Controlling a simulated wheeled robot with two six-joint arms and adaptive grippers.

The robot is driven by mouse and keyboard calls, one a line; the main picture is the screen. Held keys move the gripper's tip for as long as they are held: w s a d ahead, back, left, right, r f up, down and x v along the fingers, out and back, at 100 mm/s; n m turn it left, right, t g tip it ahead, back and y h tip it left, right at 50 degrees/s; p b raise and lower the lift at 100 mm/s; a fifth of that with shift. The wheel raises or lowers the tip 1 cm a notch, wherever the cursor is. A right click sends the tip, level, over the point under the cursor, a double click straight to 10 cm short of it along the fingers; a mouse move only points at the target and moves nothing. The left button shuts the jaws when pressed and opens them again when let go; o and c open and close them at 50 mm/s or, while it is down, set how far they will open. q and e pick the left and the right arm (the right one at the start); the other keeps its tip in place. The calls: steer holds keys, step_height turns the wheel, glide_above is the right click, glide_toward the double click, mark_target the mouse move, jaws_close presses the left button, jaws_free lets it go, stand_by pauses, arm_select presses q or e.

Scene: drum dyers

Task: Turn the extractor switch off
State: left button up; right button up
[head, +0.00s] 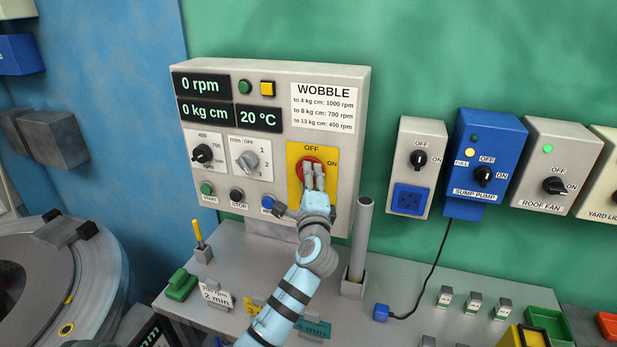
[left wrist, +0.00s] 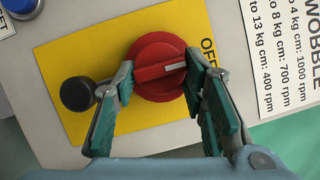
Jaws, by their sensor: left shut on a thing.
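A red rotary knob (head: 309,164) sits on a yellow plate (head: 296,152) at the lower right of the grey panel, with OFF above it and ON to its right. No label reading "extractor" shows. My left gripper (head: 314,180) is at the knob and covers part of it. In the left wrist view my left gripper (left wrist: 159,72) is shut on the red knob (left wrist: 150,55), one finger at each end of its raised bar. The white mark on the bar points towards OFF. My right gripper is not in view.
A dark round knob (left wrist: 77,93) stands beside the left finger in the left wrist view. Right of the panel (head: 225,70) are a grey switch box with a socket (head: 417,160), a blue sump pump box (head: 485,150) and a roof fan box (head: 555,165). An upright grey tube (head: 361,240) stands near my arm.

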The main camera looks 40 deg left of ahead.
arm_select(q)
steer(key=shift+r, duration=0.25)
steer(key=o, duration=1)
steer(key=shift+o, duration=0.8)
steer(key=shift+w+f, duration=0.15)
steer(key=shift+f, duration=0.05)
steer(key=v, duration=1.2)
steer(key=shift+a, duration=0.15)
